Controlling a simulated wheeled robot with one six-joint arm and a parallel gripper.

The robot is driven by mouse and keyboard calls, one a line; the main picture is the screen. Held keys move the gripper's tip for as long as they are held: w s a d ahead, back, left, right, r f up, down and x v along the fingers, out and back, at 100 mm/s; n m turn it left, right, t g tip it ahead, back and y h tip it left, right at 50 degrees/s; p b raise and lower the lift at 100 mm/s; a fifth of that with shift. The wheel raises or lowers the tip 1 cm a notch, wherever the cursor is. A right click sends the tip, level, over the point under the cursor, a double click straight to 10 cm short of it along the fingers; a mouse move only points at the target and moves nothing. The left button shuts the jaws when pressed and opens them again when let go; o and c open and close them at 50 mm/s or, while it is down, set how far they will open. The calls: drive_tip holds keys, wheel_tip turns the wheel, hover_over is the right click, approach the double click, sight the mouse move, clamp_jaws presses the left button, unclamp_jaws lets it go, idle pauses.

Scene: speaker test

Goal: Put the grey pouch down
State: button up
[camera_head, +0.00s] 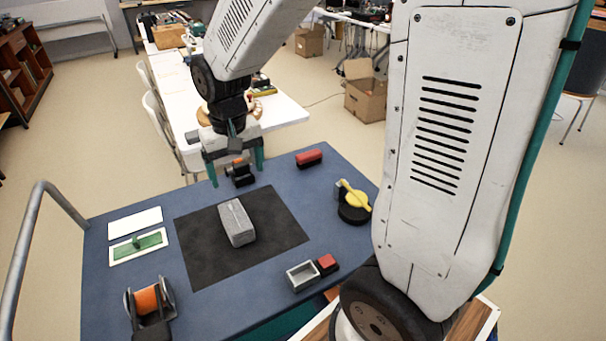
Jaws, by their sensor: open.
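The grey pouch (238,223) lies on the black mat (196,262) near the middle of the blue tabletop. My gripper (236,172) is open, with its two teal fingers spread wide apart. It is beyond the pouch in the picture, above the far part of the table, and does not touch the pouch. A small black and orange object (239,174) shows between the fingers; it appears to be behind or below them, and I cannot tell its exact place.
A metal rail (27,232) runs along the left.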

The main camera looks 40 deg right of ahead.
drive_tip(key=s+d+r+n, duration=0.1)
drive_tip(key=s+r, duration=0.4)
drive_tip(key=s, duration=0.5)
drive_tip(key=s+r, duration=0.5)
drive_tip(key=s, duration=0.6)
drive_tip(key=shift+s+d+r+n+t, duration=0.25)
drive_tip(key=shift+d+r+n+t, duration=0.1)
drive_tip(key=shift+d+n+t, duration=0.05)
